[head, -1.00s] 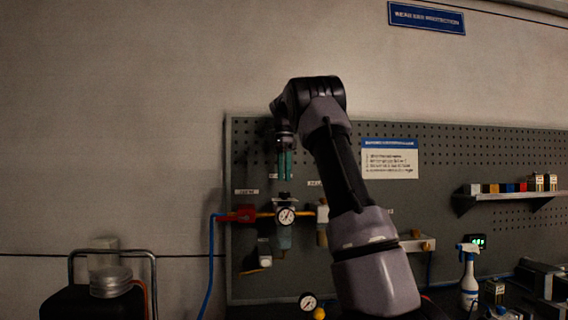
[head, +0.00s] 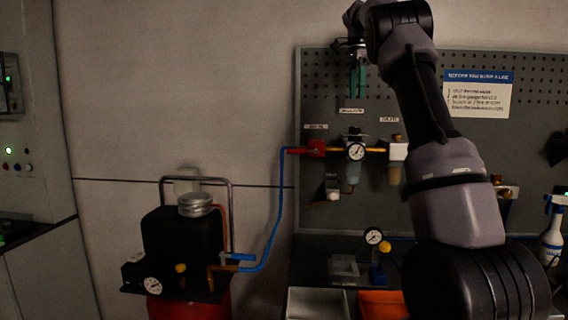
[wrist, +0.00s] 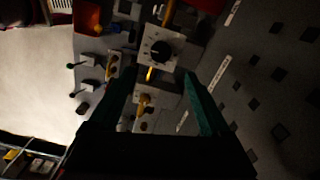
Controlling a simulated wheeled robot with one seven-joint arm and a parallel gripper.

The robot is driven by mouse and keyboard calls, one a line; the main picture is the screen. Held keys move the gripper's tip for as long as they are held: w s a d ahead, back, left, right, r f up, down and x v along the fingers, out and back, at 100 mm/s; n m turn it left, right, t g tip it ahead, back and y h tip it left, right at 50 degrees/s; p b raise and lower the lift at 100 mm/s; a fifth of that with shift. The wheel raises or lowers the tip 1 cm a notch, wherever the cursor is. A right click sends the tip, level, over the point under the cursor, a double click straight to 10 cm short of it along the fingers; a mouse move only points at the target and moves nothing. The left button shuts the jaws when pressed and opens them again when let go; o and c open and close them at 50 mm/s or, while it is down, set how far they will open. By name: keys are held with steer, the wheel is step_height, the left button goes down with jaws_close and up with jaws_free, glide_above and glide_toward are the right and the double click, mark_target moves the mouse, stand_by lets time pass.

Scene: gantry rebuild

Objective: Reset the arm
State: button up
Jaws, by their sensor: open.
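My gripper (head: 357,80) hangs pointing down at the upper left of the pegboard (head: 480,128) in the head view, with green fingers. In the wrist view its two green fingers (wrist: 165,105) stand apart with nothing held between them. Below it in the head view is a row of air fittings on the board: a red valve (head: 316,149), a round gauge (head: 356,151) and a white-topped unit (head: 398,152). The gripper is apart from them. The wrist view shows fittings and labels on the board beyond the fingers.
A black compressor (head: 183,244) with a blue hose (head: 279,215) stands at the left. A grey tray (head: 318,303) and an orange tray (head: 383,304) sit below the board. A spray bottle (head: 552,235) is at the right edge. Bare wall lies left of the board.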

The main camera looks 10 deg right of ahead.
steer(key=s+a+n+t+y, duration=0.1)
steer(key=s+a+n+t, duration=0.2)
steer(key=s, duration=0.7)
steer(key=s+a+n, duration=0.3)
steer(key=s+n, duration=0.3)
steer(key=s, duration=0.3)
steer(key=s+a+f+n+t, duration=0.2)
steer(key=s+a+f, duration=0.1)
steer(key=s+f, duration=0.4)
steer(key=s+a+f+n+t+y, duration=0.1)
steer(key=s+a+f+n+t, duration=0.1)
steer(key=s+f, duration=0.5)
steer(key=shift+s+a+f+n, duration=0.15)
steer(key=shift+s+a+n, duration=0.65)
steer(key=shift+a, duration=0.45)
